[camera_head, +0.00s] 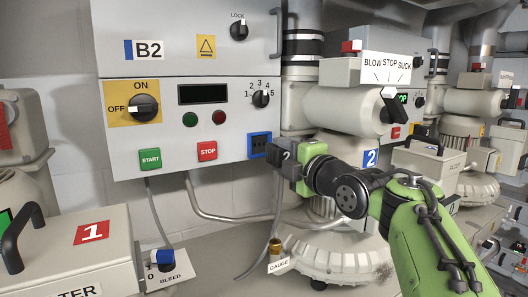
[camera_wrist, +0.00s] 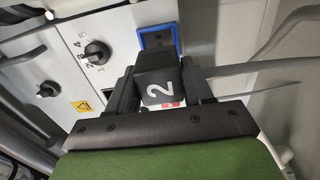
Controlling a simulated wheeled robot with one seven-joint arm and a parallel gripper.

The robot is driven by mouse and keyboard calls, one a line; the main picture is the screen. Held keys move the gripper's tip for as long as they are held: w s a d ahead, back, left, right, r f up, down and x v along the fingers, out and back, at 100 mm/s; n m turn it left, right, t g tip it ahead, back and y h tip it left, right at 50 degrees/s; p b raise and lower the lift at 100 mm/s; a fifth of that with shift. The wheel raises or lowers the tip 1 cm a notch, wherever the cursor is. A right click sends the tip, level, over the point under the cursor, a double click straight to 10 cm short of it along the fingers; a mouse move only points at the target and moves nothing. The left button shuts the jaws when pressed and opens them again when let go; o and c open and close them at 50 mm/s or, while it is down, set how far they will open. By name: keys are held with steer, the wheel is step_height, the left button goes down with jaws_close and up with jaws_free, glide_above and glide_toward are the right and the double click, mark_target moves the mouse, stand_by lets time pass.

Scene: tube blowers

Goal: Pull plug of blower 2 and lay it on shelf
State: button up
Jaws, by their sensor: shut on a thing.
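The dark plug marked 2 (camera_head: 286,153) is held in my gripper (camera_head: 294,160), which is shut on it. In the wrist view the plug (camera_wrist: 158,82) sits between both fingers, its number facing the camera. The blue-framed socket (camera_head: 259,144) is on the lower right of the B2 control box (camera_head: 215,120). Its dark face with openings shows in the head view, just left of the plug, and the plug looks to be out of it and close in front. The socket (camera_wrist: 157,38) is partly hidden behind the plug in the wrist view. I cannot single out the shelf.
The blower (camera_head: 345,240) with a blue 2 label (camera_head: 370,158) stands right behind my arm. A grey cable (camera_head: 262,262) hangs below the plug. A grey surface (camera_head: 205,278) holds the bleed valve (camera_head: 163,258) and gauge fitting (camera_head: 275,247). A filter box (camera_head: 75,255) stands at left.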

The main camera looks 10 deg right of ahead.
steer(key=b+v, duration=0.5)
steer(key=v, duration=1)
steer(key=shift+s+b, duration=0.35)
steer(key=shift+b, duration=0.05)
stand_by(0.5)
steer(key=shift+d+r, duration=0.1)
steer(key=s+a+b, duration=0.4)
steer(key=a+b, duration=0.2)
steer(key=a, duration=0.6)
stand_by(0.5)
steer(key=shift+w+d, duration=0.1)
